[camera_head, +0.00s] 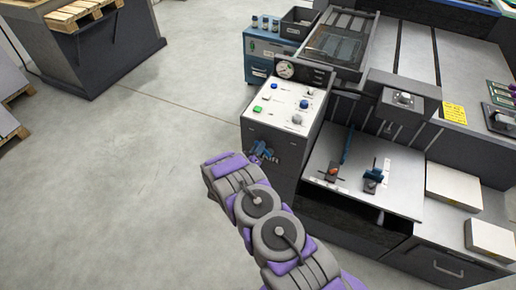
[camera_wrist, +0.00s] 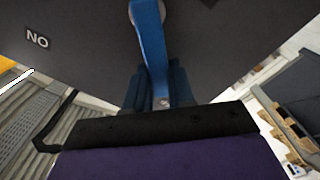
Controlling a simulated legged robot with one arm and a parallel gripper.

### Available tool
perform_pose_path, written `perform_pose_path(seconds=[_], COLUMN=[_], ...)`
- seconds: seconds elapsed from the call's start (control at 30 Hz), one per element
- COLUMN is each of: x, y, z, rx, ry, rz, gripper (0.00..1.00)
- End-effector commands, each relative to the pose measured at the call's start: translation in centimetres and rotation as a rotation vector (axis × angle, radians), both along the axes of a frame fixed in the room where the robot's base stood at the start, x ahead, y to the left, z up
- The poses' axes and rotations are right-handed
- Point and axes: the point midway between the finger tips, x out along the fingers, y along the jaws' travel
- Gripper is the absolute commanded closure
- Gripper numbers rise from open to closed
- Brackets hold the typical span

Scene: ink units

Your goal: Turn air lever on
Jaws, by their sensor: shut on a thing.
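The air lever (camera_wrist: 150,42) is a blue handle on a round pivot, mounted on a dark panel in the wrist view. My gripper (camera_wrist: 160,98) has its dark blue fingers on either side of the lever's lower end and is shut on it. A small silver bolt shows between the fingers. In the head view my gripper (camera_head: 262,152) is at the dark front face of the control cabinet, below its white top. The lever is hard to tell apart from the fingers there.
A white panel (camera_head: 283,104) with buttons and a gauge (camera_head: 285,69) tops the cabinet. To the right, a metal tray (camera_head: 345,188) holds an orange-knobbed part and a blue part. Open floor (camera_head: 150,150) lies left.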

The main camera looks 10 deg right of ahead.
Motion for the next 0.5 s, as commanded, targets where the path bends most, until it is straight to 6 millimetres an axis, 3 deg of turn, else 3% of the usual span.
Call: perform_pose_path(seconds=[0.1,0.5], x=[0.01,0.03], y=[0.13,0.26], z=[-0.08,-0.17], rx=[0.001,0.002], ry=[0.001,0.002], rz=[0.003,0.004], gripper=[1.0,1.0])
